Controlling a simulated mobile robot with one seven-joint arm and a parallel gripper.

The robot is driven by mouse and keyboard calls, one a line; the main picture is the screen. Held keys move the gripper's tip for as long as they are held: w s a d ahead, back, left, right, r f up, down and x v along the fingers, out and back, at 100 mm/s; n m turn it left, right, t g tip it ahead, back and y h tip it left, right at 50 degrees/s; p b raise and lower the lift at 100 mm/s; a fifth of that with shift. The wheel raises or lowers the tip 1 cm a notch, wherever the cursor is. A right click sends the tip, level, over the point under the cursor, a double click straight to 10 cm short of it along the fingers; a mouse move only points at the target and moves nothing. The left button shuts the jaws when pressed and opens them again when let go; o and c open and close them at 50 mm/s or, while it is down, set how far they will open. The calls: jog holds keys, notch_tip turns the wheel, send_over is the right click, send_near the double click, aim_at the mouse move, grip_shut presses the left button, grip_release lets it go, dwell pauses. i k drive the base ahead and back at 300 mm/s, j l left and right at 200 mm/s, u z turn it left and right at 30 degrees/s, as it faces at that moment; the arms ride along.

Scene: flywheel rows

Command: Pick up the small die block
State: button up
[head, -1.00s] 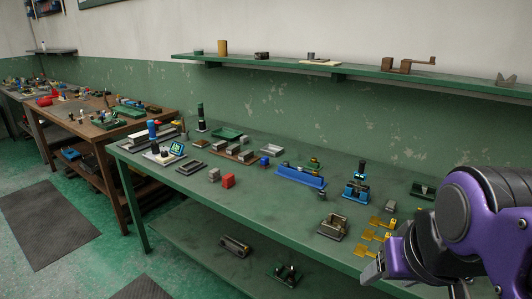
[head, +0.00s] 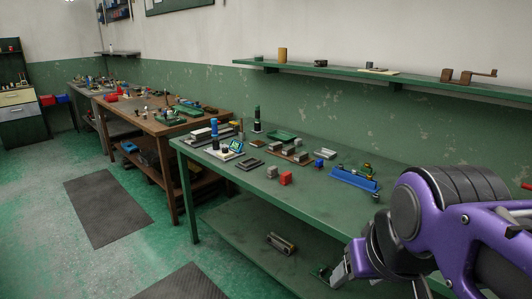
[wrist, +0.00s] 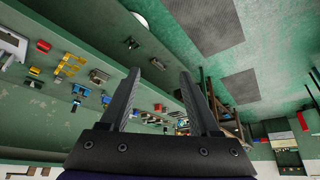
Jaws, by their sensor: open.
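On the green bench (head: 235,198), a small grey block (head: 272,172) stands just left of a red block (head: 286,178), apart from other parts. More grey blocks sit behind on a brown tray (head: 281,156). I cannot tell for certain which is the small die block. My gripper (head: 340,270) is at the lower right of the head view, in front of the bench and well apart from these blocks. In the wrist view my gripper (wrist: 160,76) has its two fingers spread, with nothing between them. That view appears upside down.
A blue fixture (head: 354,180), a small blue block (head: 319,163) and a green tray (head: 282,136) stand on the bench. A lower shelf holds a metal part (head: 281,243). A brown bench (head: 160,122) is farther left. Open floor with dark mats (head: 105,210) lies left.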

aim_at(287, 151)
jog(key=z, duration=2.15)
jog(key=u, duration=2.1)
jog(key=i+j+z, duration=0.2)
jog(key=z, duration=0.25)
jog(key=i+j+z, duration=0.15)
jog(key=z, duration=0.35)
jog(key=i+j+z, duration=0.15)
jog(key=j, duration=0.3)
jog(key=i+j+z, duration=0.15)
jog(key=j, duration=0.3)
jog(key=k, duration=0.05)
